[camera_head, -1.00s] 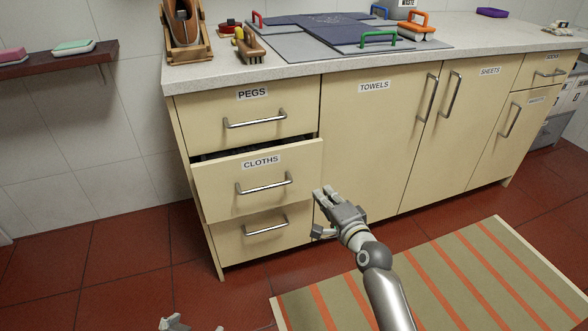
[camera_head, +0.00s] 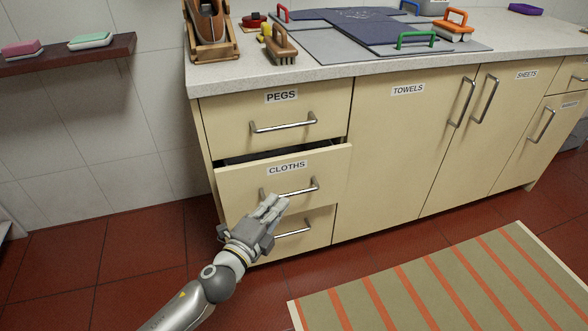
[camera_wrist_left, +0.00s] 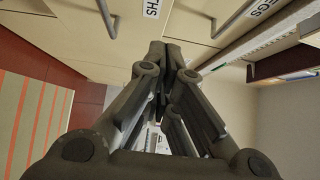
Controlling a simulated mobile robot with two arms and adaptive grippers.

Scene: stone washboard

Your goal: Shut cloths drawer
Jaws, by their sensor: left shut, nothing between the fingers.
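The cloths drawer (camera_head: 236,185) is the middle drawer of the stack and stands partly open. Its front sticks out past the pegs drawer (camera_head: 222,120), with a dark gap above it. Its bar handle (camera_head: 303,189) is partly covered by my left fingers. My left gripper (camera_head: 275,203) is shut and empty, its fingertips in front of the drawer's lower middle; I cannot tell whether they touch. In the left wrist view the closed fingers (camera_wrist_left: 165,52) point at the drawer front (camera_wrist_left: 185,20), near its label (camera_wrist_left: 152,8). My right gripper is not in view.
A lower drawer (camera_head: 318,235) sits beneath, and the towels door (camera_head: 390,150) is at its right. The counter (camera_head: 330,70) above holds brushes and boards. A striped mat (camera_head: 440,285) lies on the red floor. A wall shelf (camera_head: 65,55) is at the left.

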